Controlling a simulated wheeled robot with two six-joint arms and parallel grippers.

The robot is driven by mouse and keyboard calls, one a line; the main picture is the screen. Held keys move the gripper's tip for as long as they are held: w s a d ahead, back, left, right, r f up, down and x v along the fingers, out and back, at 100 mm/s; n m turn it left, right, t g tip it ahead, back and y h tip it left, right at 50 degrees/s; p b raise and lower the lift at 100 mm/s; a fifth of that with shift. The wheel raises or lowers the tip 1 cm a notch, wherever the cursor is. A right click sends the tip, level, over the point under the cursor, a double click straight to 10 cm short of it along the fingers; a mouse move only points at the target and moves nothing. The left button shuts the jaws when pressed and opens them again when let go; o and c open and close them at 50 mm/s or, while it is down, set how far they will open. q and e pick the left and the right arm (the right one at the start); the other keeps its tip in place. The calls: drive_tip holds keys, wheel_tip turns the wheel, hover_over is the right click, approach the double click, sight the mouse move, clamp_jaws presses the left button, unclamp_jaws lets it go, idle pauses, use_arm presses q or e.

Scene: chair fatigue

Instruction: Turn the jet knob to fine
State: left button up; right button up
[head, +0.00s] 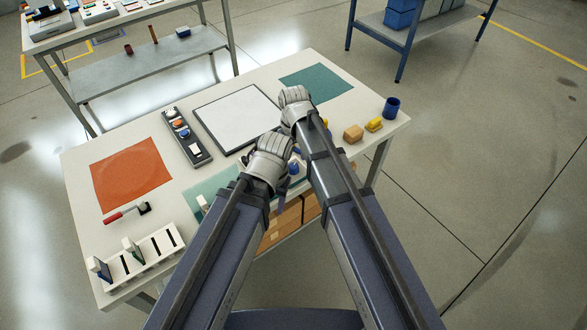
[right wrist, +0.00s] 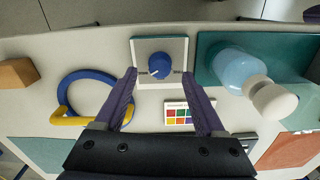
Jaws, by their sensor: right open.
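The blue jet knob (right wrist: 159,66) sits on a square pale panel (right wrist: 143,48) in the right wrist view. A white mark on the knob points down and left. Small labels stand on both sides of it, too small to read. My right gripper (right wrist: 160,76) is open, with a dark finger on either side of the knob and a gap to it. In the head view my right gripper (head: 295,96) is over the table, beyond my left one.
A pale blue bottle (right wrist: 239,70) with a cream cap is close right of the panel. A blue ring (right wrist: 69,90), a yellow piece (right wrist: 75,118) and a colour card (right wrist: 179,115) are near.

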sight(294, 166)
drive_tip(key=shift+f+b, duration=1)
drive_tip(key=shift+f, duration=0.55)
use_arm(q)
wheel_tip(294, 166, down, 3)
use_arm(e)
drive_tip(key=shift+c, duration=0.4)
clamp_jaws()
